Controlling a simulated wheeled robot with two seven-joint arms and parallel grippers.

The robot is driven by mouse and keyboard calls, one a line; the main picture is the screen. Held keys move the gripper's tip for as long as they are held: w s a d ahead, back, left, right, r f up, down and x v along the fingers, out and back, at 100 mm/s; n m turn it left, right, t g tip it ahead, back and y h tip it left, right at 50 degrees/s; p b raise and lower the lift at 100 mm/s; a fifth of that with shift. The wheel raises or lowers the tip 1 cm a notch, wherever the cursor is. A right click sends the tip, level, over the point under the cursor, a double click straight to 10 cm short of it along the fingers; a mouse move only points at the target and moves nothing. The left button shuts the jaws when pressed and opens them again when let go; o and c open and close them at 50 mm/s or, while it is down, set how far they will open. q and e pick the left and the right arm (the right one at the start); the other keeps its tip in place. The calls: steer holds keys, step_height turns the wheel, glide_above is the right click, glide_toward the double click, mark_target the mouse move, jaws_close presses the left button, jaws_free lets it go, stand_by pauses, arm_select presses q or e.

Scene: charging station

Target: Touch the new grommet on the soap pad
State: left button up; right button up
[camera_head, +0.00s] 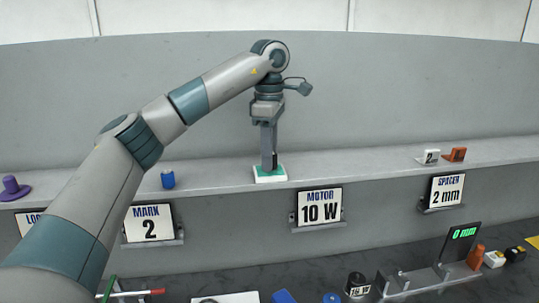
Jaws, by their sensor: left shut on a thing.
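The soap pad (258,179), a white block with a green top, sits on the ledge at the middle of the head view. My left gripper (269,165) points straight down over it, with its fingertips at the green top. It is shut on a small dark thing, which seems to be the grommet (274,161); the fingers hide much of it. I cannot tell whether the dark thing touches the green surface or is just above it. My right gripper is not in view.
On the ledge (350,165) stand a blue cup-like piece (168,179), a purple piece (13,187), a white block (428,157) and an orange block (455,154). Signs hang below.

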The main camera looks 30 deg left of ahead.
arm_select(q)
steer(key=shift+f, duration=0.4)
stand_by(0.3)
steer(key=shift+f, duration=0.1)
stand_by(1.4)
steer(key=shift+r+p, duration=2.85)
steer(key=shift+r, duration=0.75)
steer(key=shift+f, duration=0.15)
